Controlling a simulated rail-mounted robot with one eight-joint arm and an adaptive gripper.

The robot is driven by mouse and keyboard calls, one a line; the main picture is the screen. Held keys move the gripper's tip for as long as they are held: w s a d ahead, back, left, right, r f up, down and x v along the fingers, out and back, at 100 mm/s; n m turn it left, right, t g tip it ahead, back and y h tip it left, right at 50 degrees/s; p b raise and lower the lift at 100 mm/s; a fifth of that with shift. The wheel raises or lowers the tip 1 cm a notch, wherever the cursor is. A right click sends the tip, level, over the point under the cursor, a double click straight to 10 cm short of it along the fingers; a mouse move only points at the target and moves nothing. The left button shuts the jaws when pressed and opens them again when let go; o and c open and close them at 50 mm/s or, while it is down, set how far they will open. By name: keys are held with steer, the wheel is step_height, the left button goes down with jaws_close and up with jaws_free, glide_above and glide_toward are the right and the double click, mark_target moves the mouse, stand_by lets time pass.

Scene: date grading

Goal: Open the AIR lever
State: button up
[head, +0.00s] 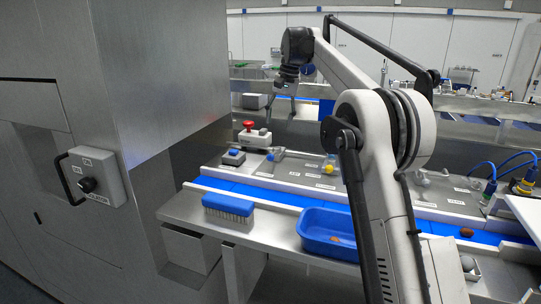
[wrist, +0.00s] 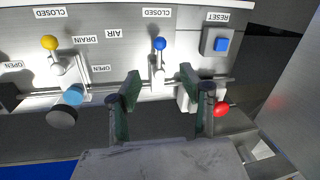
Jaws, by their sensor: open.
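The AIR lever (wrist: 159,44) has a blue ball knob on a metal stem. In the wrist view, which is upside down, the knob is beside the CLOSED label, and an OPEN label is lower left of it. The lever also shows small in the head view (head: 271,156). My gripper (wrist: 158,76) is open and empty. Its two dark green fingers stand apart on either side of the lever's line, with the knob beyond the fingertips in the picture. Whether a finger touches the lever cannot be told.
The yellow-knobbed DRAIN lever (wrist: 50,43) is left of the AIR lever in the wrist view. The blue RESET button (wrist: 221,44) and red button (wrist: 221,109) are close to the right finger. A blue brush (head: 228,207) and blue tray (head: 328,232) are on the bench.

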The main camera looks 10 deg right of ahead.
steer(key=f, duration=0.4)
steer(key=a+f+p, duration=0.1)
steer(key=f, duration=0.4)
steer(key=w+a+f+p, duration=0.1)
steer(key=f, duration=0.3)
steer(key=shift+a+f, duration=0.2)
steer(key=shift+f, duration=0.05)
jaws_close()
